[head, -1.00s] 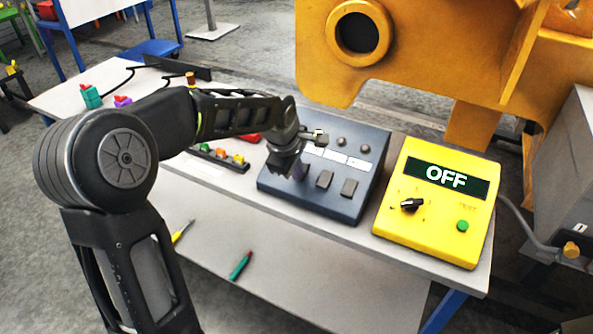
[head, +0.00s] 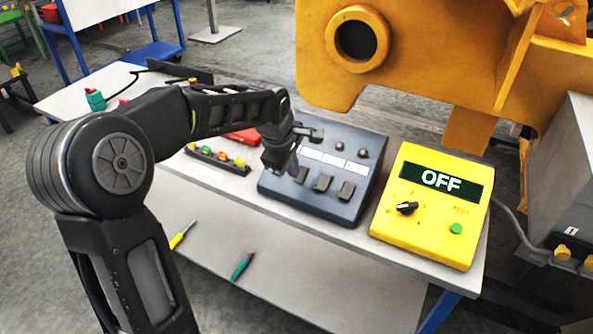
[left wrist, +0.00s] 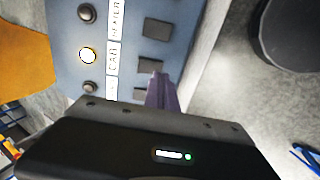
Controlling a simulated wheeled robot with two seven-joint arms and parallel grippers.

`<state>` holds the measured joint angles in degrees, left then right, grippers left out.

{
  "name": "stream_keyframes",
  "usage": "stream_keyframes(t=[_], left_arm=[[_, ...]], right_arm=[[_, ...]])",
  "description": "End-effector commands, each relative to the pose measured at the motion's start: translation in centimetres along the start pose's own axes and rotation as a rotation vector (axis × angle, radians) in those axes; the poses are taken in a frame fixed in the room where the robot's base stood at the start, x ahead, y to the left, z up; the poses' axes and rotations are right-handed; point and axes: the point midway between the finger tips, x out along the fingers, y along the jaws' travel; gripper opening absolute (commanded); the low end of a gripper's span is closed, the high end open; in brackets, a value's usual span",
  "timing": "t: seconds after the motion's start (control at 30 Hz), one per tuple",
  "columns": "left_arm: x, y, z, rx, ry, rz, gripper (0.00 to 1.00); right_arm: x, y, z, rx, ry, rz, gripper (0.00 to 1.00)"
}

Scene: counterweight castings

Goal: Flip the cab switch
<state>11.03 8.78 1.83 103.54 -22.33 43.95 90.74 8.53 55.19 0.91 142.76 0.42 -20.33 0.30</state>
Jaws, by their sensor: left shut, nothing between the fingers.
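The dark blue switch panel (head: 318,207) lies on the bench, with rocker switches, white labels and round lamps. In the left wrist view the CAB label (left wrist: 114,60) sits between a lit lamp (left wrist: 88,55) and the grey cab switch (left wrist: 150,64). The lamps on either side of it are dark. My left gripper (head: 294,170) is shut and empty, over the panel's left part. Its purple fingertips (left wrist: 157,78) show just beside the cab switch; whether they touch it I cannot tell. The gripper hides part of the panel in the head view. My right gripper is not in view.
A yellow box (head: 425,235) reading OFF, with a black knob and green button, stands right of the panel. A strip of coloured pieces (head: 217,158) lies to its left. A large yellow casting (head: 430,70) rises behind. Two tools lie on the lower shelf.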

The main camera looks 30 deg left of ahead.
Motion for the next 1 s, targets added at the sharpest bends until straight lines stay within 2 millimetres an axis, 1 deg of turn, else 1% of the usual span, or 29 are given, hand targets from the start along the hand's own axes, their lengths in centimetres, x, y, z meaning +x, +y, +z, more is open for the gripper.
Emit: stream_keyframes(t=[0.03, 0.07, 0.1, 0.13, 0.3, 0.4, 0.5, 0.6, 0.7, 1.0], left_arm=[[-1.4, 0.5, -0.5, -0.002, 0.001, 0.003, 0.0], [-1.8, 0.6, -0.7, 0.0, 0.001, 0.004, 0.0], [-2.1, 0.1, -0.6, 0.0, 0.002, 0.006, 0.0], [-2.7, -0.1, -0.6, 0.001, 0.001, 0.008, 0.0], [-6.3, -1.1, -0.6, 0.001, 0.001, 0.006, 0.0], [-8.2, -1.5, -0.5, 0.002, 0.0, 0.005, 0.0], [-9.5, -1.8, -0.5, 0.001, 0.0, 0.005, 0.0], [-10.3, -2.1, -0.5, 0.001, -0.001, 0.002, 0.0], [-10.6, -2.1, -0.5, 0.001, -0.001, 0.001, 0.0], [-10.7, -2.1, -0.5, 0.001, -0.001, 0.001, 0.0]], right_arm=[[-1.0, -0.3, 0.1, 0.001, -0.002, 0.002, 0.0], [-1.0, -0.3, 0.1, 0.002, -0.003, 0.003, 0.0], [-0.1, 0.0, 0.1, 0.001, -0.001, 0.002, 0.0], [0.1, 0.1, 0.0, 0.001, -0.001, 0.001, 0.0], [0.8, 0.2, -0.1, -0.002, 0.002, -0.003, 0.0], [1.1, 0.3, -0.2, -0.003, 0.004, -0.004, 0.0], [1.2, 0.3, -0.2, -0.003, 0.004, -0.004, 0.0], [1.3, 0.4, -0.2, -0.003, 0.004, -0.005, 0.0], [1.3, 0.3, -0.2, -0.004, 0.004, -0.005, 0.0], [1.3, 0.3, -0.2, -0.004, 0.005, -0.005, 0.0]])
